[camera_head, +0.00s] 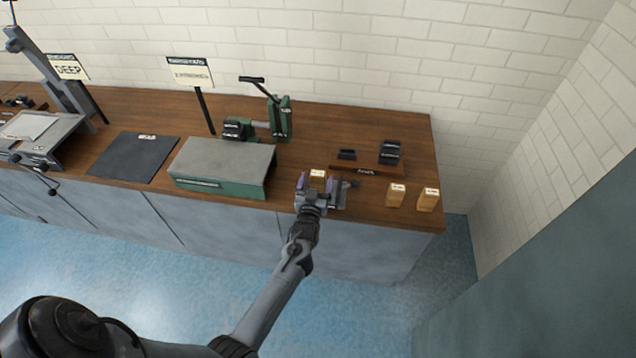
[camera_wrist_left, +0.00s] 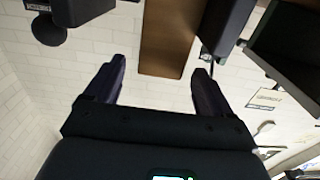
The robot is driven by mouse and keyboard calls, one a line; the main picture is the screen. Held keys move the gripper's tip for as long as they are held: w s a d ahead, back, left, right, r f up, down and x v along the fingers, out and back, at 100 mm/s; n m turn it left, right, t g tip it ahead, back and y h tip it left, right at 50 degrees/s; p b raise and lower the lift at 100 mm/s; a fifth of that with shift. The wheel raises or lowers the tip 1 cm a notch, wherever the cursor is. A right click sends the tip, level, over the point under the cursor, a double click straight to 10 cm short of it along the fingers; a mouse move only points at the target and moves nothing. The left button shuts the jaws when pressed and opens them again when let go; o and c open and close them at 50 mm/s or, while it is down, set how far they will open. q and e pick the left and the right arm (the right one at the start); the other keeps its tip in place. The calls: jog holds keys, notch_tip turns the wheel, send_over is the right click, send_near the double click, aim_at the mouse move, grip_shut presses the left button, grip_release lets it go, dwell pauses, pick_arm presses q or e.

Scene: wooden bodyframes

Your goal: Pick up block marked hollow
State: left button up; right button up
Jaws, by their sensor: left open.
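Three pale wooden blocks with small labels are on the counter's right part. One block (camera_head: 317,174) shows behind my left gripper (camera_head: 315,184); another block (camera_head: 396,195) and a third block (camera_head: 428,201) stand near the right front corner. Their label words are too small to read. My left gripper is open, its purple fingers on either side of the first block's visible top in the head view. My right gripper is not in view.
A labelled wooden rack (camera_head: 350,168) with dark pieces lies behind. A grey-topped green plate (camera_head: 222,161) and a green press (camera_head: 281,120) are to the left.

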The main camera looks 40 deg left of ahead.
aim_at(319, 171)
pick_arm(q)
jog(key=shift+f+b+x, duration=0.15)
jog(key=shift+b+x, duration=0.05)
jog(key=shift+x, duration=1.1)
jog(key=shift+f+b+x, duration=0.15)
jog(key=shift+b+x, duration=0.05)
jog(key=shift+x, duration=1.1)
jog(key=c, duration=1.1)
